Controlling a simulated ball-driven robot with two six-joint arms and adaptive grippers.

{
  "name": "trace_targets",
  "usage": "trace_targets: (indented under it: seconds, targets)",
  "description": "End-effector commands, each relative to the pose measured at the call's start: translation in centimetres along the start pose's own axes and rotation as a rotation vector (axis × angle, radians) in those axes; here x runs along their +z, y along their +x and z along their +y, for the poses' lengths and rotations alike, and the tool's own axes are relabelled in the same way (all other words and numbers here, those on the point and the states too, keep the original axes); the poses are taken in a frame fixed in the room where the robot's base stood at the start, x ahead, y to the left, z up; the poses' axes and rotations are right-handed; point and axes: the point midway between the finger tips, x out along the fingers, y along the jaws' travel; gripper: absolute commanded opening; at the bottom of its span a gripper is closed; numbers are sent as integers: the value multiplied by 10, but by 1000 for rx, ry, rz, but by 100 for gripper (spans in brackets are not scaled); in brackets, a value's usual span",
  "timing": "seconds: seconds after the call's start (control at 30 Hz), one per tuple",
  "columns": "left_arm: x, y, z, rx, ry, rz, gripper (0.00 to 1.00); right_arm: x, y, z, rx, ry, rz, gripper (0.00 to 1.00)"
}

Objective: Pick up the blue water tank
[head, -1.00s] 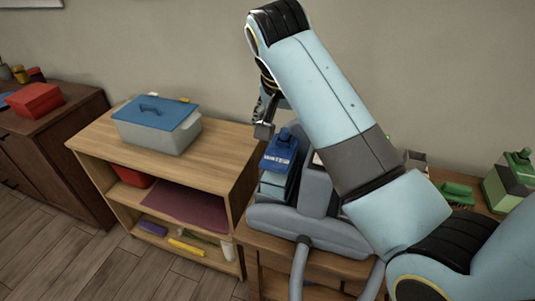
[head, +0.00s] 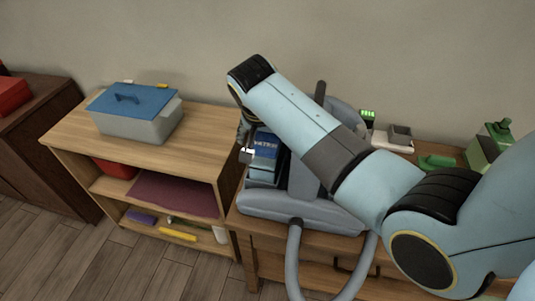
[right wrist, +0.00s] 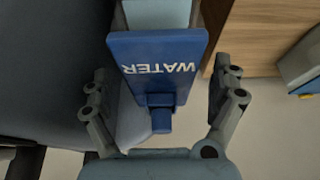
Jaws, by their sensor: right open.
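The blue water tank (head: 265,147) sits upright in the grey cleaning machine (head: 300,206) on the wooden table. In the right wrist view the tank's blue top (right wrist: 157,62), lettered "WATER", lies between the fingers of my right gripper (right wrist: 167,105). The fingers are spread wide, one on each side, with gaps to the tank. In the head view my right gripper (head: 245,140) hangs at the tank's upper left, partly hidden by my own arm. The tank's right side is covered by my arm there. My left gripper is not seen.
A wooden shelf (head: 203,143) stands to the left, bearing a grey box with a blue lid (head: 138,112). A grey hose (head: 294,262) hangs in front of the machine. A green bottle (head: 487,147) stands at the table's right. The wall is close behind.

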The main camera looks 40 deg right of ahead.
Motion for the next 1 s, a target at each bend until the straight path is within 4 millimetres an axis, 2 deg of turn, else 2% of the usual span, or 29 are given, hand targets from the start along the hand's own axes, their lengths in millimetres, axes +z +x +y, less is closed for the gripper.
trace_targets:
  seconds: [0.1,0.2,0.47,1.0]
  targets:
    - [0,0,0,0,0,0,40,-1,19,1,2,-2,0,94]
    - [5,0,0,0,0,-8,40,0,28,0,1,0,0,94]
    - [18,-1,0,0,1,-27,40,0,30,0,0,0,0,93]
    - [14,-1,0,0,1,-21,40,0,30,0,0,0,0,22]
